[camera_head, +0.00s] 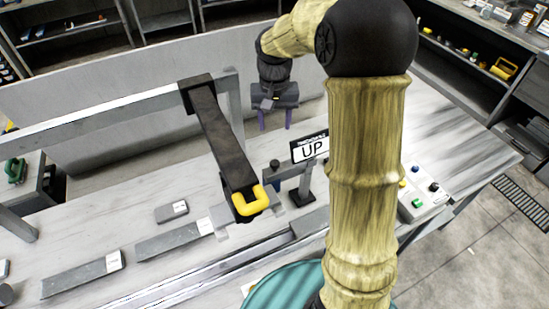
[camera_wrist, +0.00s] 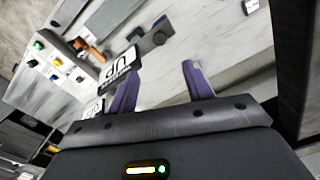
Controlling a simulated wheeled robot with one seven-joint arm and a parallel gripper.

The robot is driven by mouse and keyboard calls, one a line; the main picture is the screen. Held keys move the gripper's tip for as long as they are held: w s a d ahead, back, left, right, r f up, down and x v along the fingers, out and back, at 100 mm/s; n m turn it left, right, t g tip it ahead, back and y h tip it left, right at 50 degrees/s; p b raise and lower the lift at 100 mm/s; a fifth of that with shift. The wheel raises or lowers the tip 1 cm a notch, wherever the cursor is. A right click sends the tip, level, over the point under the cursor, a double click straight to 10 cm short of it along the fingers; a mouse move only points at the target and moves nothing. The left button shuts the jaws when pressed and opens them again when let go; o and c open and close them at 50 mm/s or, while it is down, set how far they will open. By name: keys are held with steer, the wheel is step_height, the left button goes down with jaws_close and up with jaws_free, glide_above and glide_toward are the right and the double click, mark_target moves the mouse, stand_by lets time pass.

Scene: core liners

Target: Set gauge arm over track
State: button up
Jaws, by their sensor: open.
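The gauge arm (camera_head: 222,138) is a dark bar with a yellow handle (camera_head: 252,203) at its near end. Its far end meets a grey frame (camera_head: 230,95), and the handle end hangs over the bench near the track (camera_head: 205,278), a long pale rail along the front. My gripper (camera_head: 275,126) is open and empty, with purple fingers pointing down, behind and right of the gauge arm and apart from it. In the wrist view my gripper (camera_wrist: 160,68) has nothing between its fingers. A dark shape at that view's right edge may be the gauge arm; I cannot tell.
An "UP" sign (camera_head: 311,149) stands on a black post right of the handle; it also shows in the wrist view (camera_wrist: 119,70). A button box (camera_head: 422,196) sits at the right. Labelled grey blocks (camera_head: 85,275) lie at the left. My arm hides part of the bench.

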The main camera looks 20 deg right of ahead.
mark_target(275, 162)
step_height(275, 162, down, 16)
steer(key=p, duration=0.3)
steer(key=shift+r+p, duration=0.2)
steer(key=shift+p, duration=0.1)
jaws_close()
